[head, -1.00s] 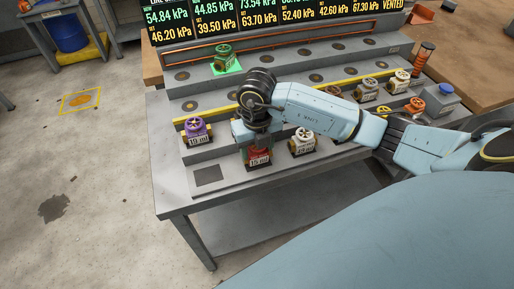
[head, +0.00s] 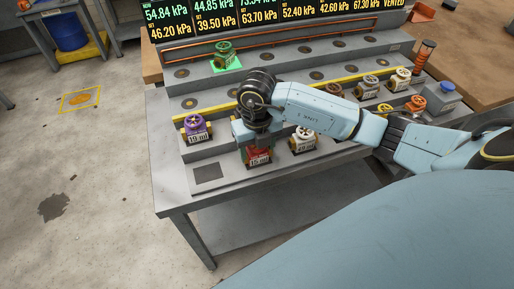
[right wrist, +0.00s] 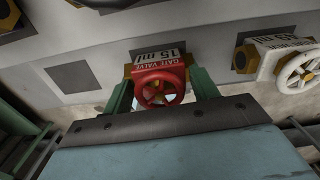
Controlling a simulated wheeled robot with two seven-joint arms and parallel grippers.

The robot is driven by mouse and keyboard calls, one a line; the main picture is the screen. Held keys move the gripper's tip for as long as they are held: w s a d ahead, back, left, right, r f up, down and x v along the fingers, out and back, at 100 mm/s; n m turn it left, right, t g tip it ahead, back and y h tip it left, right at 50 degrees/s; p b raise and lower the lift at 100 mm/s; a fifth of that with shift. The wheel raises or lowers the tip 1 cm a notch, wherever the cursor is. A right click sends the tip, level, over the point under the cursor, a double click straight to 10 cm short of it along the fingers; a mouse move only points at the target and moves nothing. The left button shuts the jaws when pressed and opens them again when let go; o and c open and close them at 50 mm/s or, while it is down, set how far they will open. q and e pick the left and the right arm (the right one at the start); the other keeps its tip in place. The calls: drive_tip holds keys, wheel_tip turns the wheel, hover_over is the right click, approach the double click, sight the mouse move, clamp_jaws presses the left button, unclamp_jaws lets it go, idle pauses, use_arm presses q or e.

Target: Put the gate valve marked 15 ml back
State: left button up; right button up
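The gate valve marked 15 ml (head: 258,152) has a red handwheel and a white label. It stands upright at the front lower step of the stepped rack. In the right wrist view the red valve (right wrist: 160,84) sits between the two green fingers, which meet its brass sides. My right gripper (head: 257,140) reaches down over it from above and appears closed on it. Whether its base touches the step is hard to tell. My left gripper is not in view.
A purple valve (head: 194,126) stands left of it and a white-wheeled valve (head: 303,138) right. A green valve (head: 224,52) stands on a bright green square higher up. More valves (head: 368,87) stand at right. Several round spots on the upper steps are empty, and a dark square (head: 208,172) is bare.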

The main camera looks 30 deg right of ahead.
drive_tip(key=o, duration=0.5)
drive_tip(key=shift+o, duration=0.2)
wheel_tip(320, 180, up, 3)
drive_tip(key=shift+p, duration=1.25)
drive_tip(key=shift+r+p, duration=2)
drive_tip(key=shift+r, duration=0.5)
